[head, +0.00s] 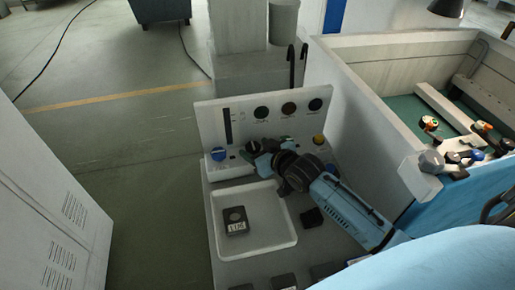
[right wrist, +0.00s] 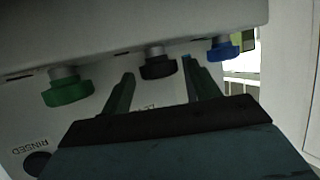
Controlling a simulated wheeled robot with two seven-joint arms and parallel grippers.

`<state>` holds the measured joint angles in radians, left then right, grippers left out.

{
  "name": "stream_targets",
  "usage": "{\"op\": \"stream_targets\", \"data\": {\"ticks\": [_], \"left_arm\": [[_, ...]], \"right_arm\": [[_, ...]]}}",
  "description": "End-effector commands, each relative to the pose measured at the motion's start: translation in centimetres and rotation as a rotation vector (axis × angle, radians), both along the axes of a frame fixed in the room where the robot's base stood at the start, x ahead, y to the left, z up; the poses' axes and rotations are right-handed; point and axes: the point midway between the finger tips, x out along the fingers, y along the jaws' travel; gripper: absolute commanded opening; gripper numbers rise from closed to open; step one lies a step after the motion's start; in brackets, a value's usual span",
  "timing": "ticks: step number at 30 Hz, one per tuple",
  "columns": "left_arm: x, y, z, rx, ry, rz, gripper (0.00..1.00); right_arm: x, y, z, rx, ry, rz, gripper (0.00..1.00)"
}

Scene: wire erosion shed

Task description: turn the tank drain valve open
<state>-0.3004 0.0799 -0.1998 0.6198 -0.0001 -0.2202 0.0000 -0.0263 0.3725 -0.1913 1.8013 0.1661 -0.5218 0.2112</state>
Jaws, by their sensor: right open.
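My right gripper (head: 257,152) reaches to the row of knobs at the foot of the upright panel (head: 285,110). In the right wrist view its two fingers (right wrist: 158,72) stand apart, one on each side of a black knob (right wrist: 157,65), with visible gaps beside it. A green knob (right wrist: 67,90) is to the left and a blue knob (right wrist: 222,49) to the right there. In the head view the blue knob (head: 218,154) sits left of my gripper. I cannot tell which knob is the tank drain valve. My left gripper is not in view.
A white tray (head: 282,243) with a dark labelled block (head: 235,222) lies in front of the panel. A small black block (head: 312,217) stands right of the tray. A large walled tank (head: 385,112) rises at the right. Open floor lies to the left.

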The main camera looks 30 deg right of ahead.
Motion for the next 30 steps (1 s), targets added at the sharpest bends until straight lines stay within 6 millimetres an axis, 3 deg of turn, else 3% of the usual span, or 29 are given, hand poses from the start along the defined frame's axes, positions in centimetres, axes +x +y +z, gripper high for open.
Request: {"op": "stream_targets", "data": {"ticks": [5,10,21,30], "left_arm": [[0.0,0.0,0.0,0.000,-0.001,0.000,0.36],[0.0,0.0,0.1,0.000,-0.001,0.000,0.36],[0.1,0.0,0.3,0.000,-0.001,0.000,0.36],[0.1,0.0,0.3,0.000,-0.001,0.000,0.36]], "right_arm": [[-0.1,0.0,0.0,-0.001,0.001,-0.001,0.61],[-1.5,-0.2,0.5,0.000,0.003,0.000,0.61],[-8.3,-1.3,3.3,-0.001,0.003,0.000,0.61],[-11.8,-1.8,4.8,0.001,0.002,0.000,0.61]]}}
